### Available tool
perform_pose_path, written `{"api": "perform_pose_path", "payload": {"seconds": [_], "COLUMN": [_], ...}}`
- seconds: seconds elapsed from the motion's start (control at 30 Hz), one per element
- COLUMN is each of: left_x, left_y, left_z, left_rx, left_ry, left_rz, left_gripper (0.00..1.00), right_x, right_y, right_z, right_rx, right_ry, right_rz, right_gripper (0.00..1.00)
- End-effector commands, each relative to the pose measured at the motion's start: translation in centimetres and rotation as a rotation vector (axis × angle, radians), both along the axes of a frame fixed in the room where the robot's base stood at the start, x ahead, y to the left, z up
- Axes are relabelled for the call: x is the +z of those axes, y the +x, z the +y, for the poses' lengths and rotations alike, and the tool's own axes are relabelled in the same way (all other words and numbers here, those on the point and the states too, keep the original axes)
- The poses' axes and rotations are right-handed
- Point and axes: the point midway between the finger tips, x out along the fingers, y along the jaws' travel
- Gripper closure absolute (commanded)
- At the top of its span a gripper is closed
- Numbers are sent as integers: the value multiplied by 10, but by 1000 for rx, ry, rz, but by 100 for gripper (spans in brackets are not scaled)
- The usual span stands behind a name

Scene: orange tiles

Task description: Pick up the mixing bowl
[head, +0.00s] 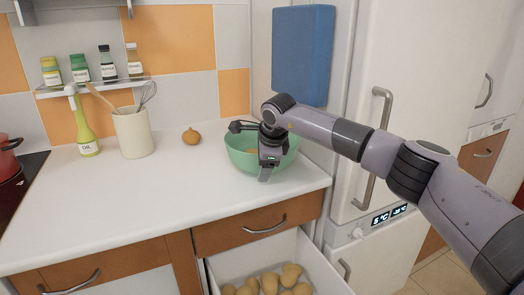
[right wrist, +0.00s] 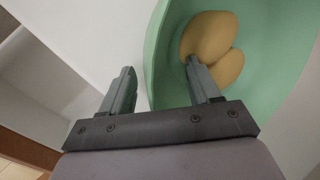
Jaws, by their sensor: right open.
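The green mixing bowl (head: 240,158) stands on the white counter near its right end, partly hidden behind my right gripper (head: 266,172). In the right wrist view the bowl (right wrist: 158,60) fills the upper right, with tan rounded items (right wrist: 212,45) inside. My right gripper (right wrist: 160,72) is open over the bowl's near rim. One finger is outside the wall and the other is over the inside, with the rim between them in the picture. I cannot tell whether either finger touches the bowl. My left gripper is not in view.
A utensil crock (head: 133,134), an oil bottle (head: 86,135) and an onion-like item (head: 191,136) stand left of the bowl. An open drawer (head: 325,268) with several potatoes juts out below. The fridge (head: 385,180) stands right. The counter's front left is clear.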

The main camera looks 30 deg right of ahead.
Motion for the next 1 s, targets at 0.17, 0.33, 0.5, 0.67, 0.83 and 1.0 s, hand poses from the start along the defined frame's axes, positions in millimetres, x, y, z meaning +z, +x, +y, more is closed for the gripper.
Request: {"api": "perform_pose_path", "payload": {"seconds": [0.17, 0.33, 0.5, 0.67, 0.83, 1.0], "left_x": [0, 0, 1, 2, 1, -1], "left_y": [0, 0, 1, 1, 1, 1], "left_z": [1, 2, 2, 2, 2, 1], "left_rx": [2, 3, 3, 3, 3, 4], "left_ry": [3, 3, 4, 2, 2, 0], "left_rz": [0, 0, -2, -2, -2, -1], "left_gripper": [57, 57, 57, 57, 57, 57], "right_x": [-4, -4, -4, -2, 0, 12], "right_y": [2, 2, 2, 3, 3, 4], "right_z": [-1, 0, 0, 0, 1, 4], "right_rx": [-1, 0, 0, 0, 1, 0], "right_ry": [0, 0, 0, 0, 1, 1], "right_rz": [-1, -1, -1, -7, -7, -8], "right_gripper": [38, 51, 100, 100, 100, 100]}}
